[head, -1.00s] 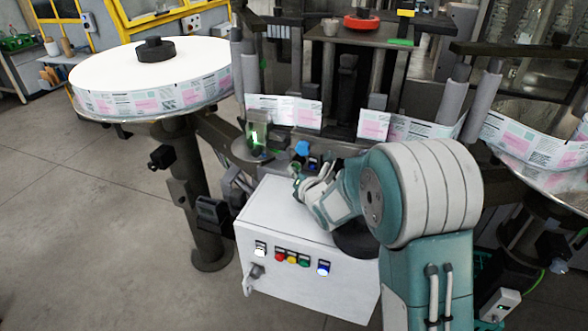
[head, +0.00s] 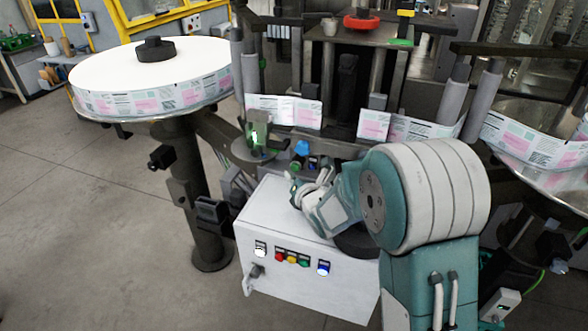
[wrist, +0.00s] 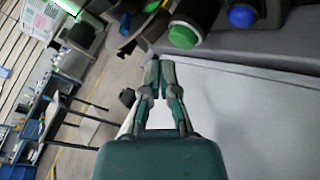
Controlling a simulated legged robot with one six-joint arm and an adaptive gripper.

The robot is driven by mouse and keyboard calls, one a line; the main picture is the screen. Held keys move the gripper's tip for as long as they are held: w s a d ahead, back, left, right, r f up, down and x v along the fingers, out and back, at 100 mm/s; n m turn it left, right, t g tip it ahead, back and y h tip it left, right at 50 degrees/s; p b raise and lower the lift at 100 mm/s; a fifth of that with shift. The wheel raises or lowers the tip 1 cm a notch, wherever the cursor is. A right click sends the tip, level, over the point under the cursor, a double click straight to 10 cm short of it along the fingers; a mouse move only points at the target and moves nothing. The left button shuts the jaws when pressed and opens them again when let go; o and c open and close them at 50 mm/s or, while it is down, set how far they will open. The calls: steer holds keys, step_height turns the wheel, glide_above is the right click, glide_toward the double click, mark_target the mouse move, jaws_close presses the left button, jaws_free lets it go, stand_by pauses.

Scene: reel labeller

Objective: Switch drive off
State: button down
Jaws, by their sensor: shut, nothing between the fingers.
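The white control box (head: 300,225) stands in the middle of the head view. Its front carries a lit white switch (head: 260,248), a row of red, yellow and green buttons (head: 291,258) and a lit blue button (head: 323,268). A grey handle (head: 254,274) sticks out at the lower left of that front. None of these is readably marked as the drive control. My gripper (head: 293,180) is shut and empty above the box's top, near its back left edge. In the wrist view my closed fingertips (wrist: 158,62) point toward a green button (wrist: 183,35), apart from it.
A labelled white reel (head: 150,65) stands at the left. Dark machine columns and a label strip (head: 295,112) are behind the box. A blue button (wrist: 242,15) is at the wrist view's top. Open floor (head: 90,230) lies at the left.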

steer(key=shift+s+a, duration=0.25)
steer(key=shift+s, duration=0.45)
steer(key=shift+s+a, duration=0.25)
steer(key=shift+s, duration=0.45)
steer(key=shift+s+a, duration=0.25)
steer(key=shift+s, duration=0.45)
steer(key=s+d+r+m+g+h, duration=0.25)
steer(key=s+d+r+m, duration=0.3)
steer(key=m, duration=0.35)
steer(key=s+d+r+m+g+h, duration=0.2)
steer(key=s+d+r+m+h, duration=0.15)
steer(key=s+d+m, duration=0.45)
steer(key=s+d+m+g, duration=0.2)
steer(key=s+m, duration=0.6)
steer(key=s, duration=0.1)
steer(key=s+d+r+m+g+h, duration=0.1)
steer(key=s+m+g, duration=0.1)
steer(key=s+m, duration=0.6)
steer(key=shift+s+d+m+g, duration=0.3)
steer(key=shift+s+d+g, duration=0.05)
steer(key=shift+s, duration=0.4)
steer(key=shift+d+r, duration=0.1)
